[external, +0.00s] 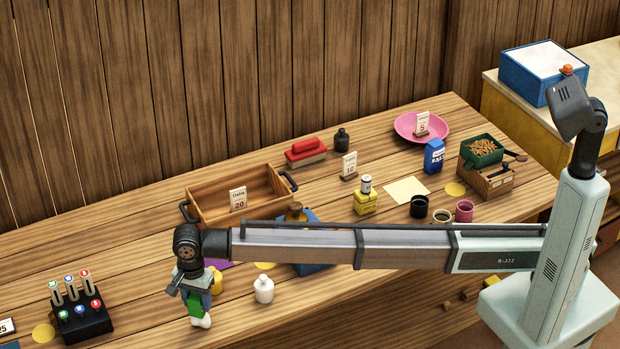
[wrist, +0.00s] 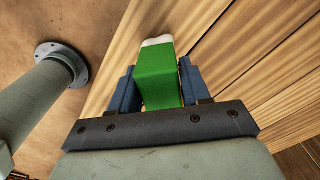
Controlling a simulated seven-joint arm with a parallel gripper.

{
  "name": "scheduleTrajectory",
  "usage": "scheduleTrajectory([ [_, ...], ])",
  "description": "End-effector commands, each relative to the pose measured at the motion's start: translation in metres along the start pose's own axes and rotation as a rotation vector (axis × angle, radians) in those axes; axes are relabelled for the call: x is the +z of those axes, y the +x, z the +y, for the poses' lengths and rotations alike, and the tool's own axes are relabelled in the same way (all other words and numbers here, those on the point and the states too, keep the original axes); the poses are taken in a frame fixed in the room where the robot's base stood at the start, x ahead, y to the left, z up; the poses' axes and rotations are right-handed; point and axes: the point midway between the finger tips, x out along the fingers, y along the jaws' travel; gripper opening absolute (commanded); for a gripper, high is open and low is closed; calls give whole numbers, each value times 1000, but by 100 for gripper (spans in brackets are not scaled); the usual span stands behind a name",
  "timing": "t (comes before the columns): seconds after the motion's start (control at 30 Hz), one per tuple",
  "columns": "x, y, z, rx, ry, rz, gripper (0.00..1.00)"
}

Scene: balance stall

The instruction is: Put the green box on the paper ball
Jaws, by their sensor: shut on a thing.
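My gripper (external: 193,298) is at the front edge of the wooden table, pointing down. It is shut on the green box (external: 195,306), which also shows between the blue fingers of my gripper (wrist: 158,88) in the wrist view. A small white lump, probably the paper ball (external: 203,322), shows just below the green box in the external view. In the wrist view the white lump (wrist: 157,40) peeks out past the far end of the box, which hides most of it. I cannot tell whether box and lump touch.
A white bottle (external: 263,289) stands to the right, and a yellow item (external: 216,281) is close behind my gripper. A black rack (external: 84,322) with several coloured-topped pieces stands to the left. A wooden tray (external: 256,182) lies farther back. Table between rack and gripper is mostly clear.

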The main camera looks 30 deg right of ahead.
Motion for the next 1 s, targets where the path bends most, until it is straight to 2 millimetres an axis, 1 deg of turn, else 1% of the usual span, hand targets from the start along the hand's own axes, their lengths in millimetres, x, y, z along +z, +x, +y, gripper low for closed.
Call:
scheduleTrajectory([
  [0.33, 0, 2, 0, 0, 0, 0, 15],
  [0.37, 0, 2, 0, 0, 0, 0, 48],
  [0.6, 0, 2, 0, -1, 0, 0, 71],
  [0.63, 0, 2, 0, -1, 0, 0, 72],
  [0.87, 0, 2, 0, -1, 0, 0, 72],
  [1.0, 0, -6, -1, -2, 0, -1, 72],
])
